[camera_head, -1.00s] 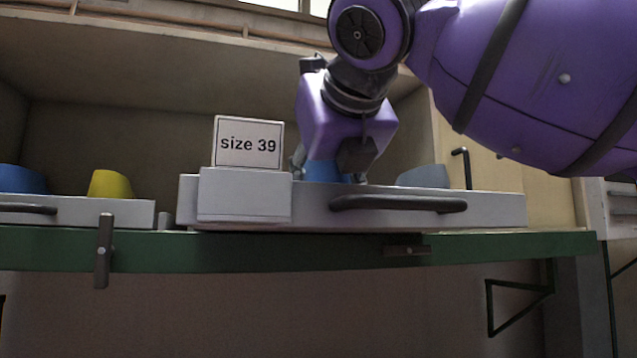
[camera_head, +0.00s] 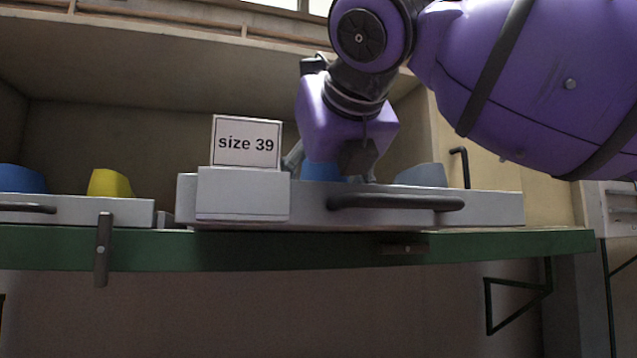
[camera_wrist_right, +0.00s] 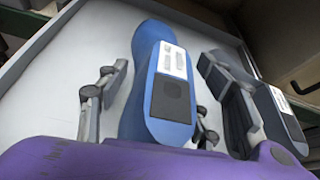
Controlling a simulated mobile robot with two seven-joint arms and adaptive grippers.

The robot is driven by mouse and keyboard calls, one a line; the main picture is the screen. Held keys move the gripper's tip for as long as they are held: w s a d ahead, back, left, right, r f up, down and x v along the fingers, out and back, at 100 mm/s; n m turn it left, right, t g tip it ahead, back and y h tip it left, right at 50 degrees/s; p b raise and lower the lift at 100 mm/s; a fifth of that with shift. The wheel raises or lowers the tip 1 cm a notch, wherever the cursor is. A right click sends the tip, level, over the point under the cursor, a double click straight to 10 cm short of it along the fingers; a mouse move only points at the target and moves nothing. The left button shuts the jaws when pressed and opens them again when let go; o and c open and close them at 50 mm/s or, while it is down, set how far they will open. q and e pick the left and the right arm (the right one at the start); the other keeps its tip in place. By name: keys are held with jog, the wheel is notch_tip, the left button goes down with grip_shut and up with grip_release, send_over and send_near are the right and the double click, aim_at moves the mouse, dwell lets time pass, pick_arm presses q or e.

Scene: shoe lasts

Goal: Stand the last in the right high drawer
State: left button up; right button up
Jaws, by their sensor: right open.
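A blue last (camera_head: 320,171) is in the right high drawer (camera_head: 310,207), partly hidden by the drawer front and my right gripper. In the right wrist view the blue last (camera_wrist_right: 163,75) shows a white label and a dark square patch. My right gripper (camera_head: 335,166) is open around it, one finger on each side; in the wrist view (camera_wrist_right: 155,112) both fingers look apart from it. I cannot tell how its base rests on the drawer floor. My left gripper is not in view.
A grey last (camera_head: 421,175) stands to the right in the same drawer; in the wrist view it (camera_wrist_right: 275,115) is close beside my right finger. A "size 39" card (camera_head: 246,142) stands at the drawer front. The left drawer (camera_head: 100,210) holds a yellow last (camera_head: 109,183) and another blue one (camera_head: 22,179).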

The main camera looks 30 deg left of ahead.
jog(key=v, duration=1.2)
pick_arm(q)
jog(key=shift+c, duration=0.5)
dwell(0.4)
